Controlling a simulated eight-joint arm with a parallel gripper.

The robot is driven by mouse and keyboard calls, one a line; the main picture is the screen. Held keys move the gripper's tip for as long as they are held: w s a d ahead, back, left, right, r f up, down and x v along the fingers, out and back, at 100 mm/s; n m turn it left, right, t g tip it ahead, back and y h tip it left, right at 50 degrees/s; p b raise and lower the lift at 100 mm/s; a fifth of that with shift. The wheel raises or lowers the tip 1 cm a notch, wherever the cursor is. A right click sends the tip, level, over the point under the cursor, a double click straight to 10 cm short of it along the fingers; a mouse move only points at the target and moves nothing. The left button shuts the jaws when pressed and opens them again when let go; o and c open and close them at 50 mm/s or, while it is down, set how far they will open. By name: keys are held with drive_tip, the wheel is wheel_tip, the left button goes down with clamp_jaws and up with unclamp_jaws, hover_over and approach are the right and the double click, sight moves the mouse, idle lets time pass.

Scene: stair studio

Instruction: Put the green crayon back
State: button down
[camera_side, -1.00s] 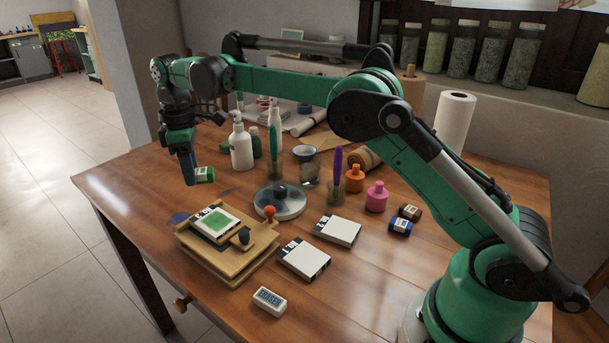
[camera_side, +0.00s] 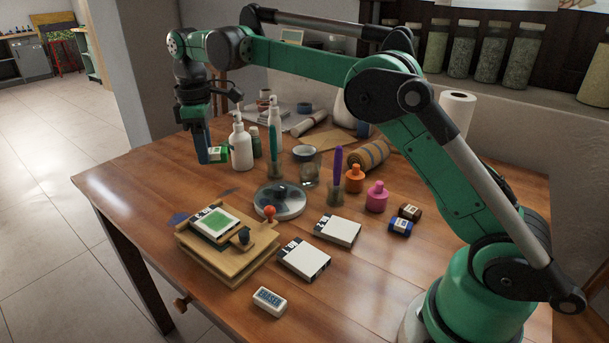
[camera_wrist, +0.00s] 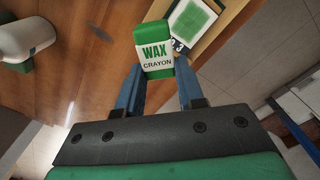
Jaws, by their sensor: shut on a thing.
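The green crayon (camera_wrist: 155,52) is a short green block with a white label reading WAX CRAYON. It is held between the blue fingers of my gripper (camera_wrist: 158,85) in the wrist view. In the side view my gripper (camera_side: 213,156) is above the table's far left part, left of the white pump bottle, with the green crayon (camera_side: 219,154) at its fingertips. The crayon appears raised clear of the table. A brown block (camera_side: 410,212) and a blue block (camera_side: 400,226) of similar shape lie together at the right of the table.
A wooden press with a green-printed card (camera_side: 213,222) stands at front left. White boxes (camera_side: 304,258), an eraser (camera_side: 269,301) and a round palette (camera_side: 280,205) lie around it. Bottles (camera_side: 240,148), orange (camera_side: 355,178) and pink (camera_side: 376,196) pots and a cup with a purple tool (camera_side: 338,170) stand farther back.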

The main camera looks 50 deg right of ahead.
drive_tip(key=s+d+r+m, duration=0.3)
drive_tip(key=s+d+r, duration=0.25)
drive_tip(key=d, duration=0.25)
drive_tip(key=m, duration=0.6)
hover_over(378, 243)
wheel_tip(378, 243, down, 21)
drive_tip(key=shift+r, duration=0.15)
drive_tip(key=c, duration=0.5)
unclamp_jaws()
drive_tip(key=shift+c, duration=0.2)
drive_tip(key=shift+r, duration=0.1)
